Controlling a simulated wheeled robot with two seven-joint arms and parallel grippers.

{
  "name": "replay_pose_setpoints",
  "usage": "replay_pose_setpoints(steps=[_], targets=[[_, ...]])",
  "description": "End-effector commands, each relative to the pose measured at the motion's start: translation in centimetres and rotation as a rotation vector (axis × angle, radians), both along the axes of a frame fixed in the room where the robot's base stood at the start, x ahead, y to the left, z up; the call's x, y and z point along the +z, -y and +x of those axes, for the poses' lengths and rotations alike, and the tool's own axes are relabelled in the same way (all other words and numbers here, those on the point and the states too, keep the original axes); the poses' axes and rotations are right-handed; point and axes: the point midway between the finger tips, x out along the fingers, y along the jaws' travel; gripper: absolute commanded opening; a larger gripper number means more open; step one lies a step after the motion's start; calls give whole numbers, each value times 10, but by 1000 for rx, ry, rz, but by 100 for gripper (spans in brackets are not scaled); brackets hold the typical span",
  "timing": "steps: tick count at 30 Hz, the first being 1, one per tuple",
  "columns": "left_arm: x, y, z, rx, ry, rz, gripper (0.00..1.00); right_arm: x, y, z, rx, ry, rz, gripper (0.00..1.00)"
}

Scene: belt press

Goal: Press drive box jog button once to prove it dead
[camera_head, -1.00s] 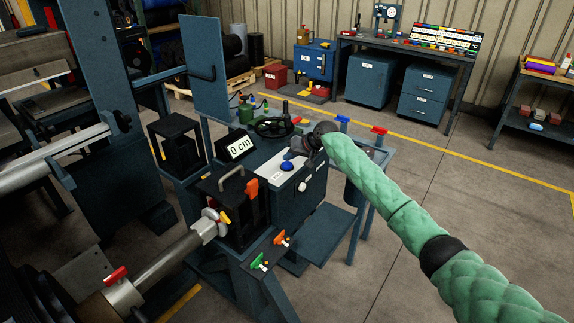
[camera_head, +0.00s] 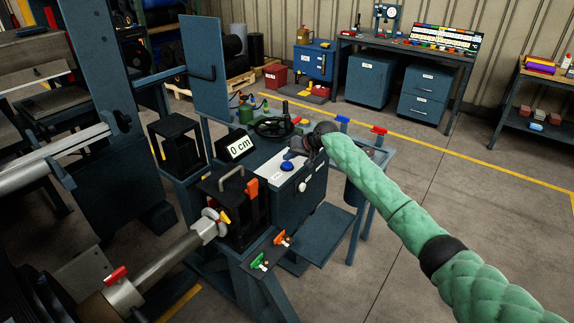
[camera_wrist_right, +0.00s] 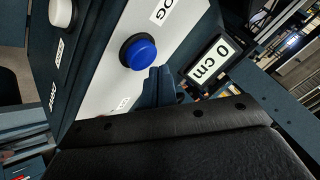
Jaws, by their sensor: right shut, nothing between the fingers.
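The drive box (camera_head: 292,202) is dark blue with a light panel on top. A blue domed button (camera_head: 287,166) stands on that panel. In the right wrist view the blue button (camera_wrist_right: 138,52) sits in a black collar, beside a label partly reading "OG". My right gripper (camera_head: 293,152) reaches in from the right over the panel. In the right wrist view its fingers (camera_wrist_right: 158,74) are shut and empty, with the tips just beside the button. I cannot tell whether they touch it. My left gripper is not in view.
A "0 cm" display (camera_head: 240,148) stands left of the panel, and a black handwheel (camera_head: 275,127) behind it. A white knob (camera_head: 302,187) is on the box's front face. Open floor lies to the right.

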Motion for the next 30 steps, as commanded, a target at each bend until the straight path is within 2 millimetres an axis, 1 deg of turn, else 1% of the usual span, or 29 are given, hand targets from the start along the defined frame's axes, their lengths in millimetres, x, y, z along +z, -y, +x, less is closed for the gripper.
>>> replay_pose_setpoints(steps=[13,20,30], targets=[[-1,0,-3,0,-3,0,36,-1,0,0,0,0,0,0],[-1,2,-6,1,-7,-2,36,-7,0,-1,0,0,0,0],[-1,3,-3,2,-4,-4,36,-8,0,0,0,0,0,0]])
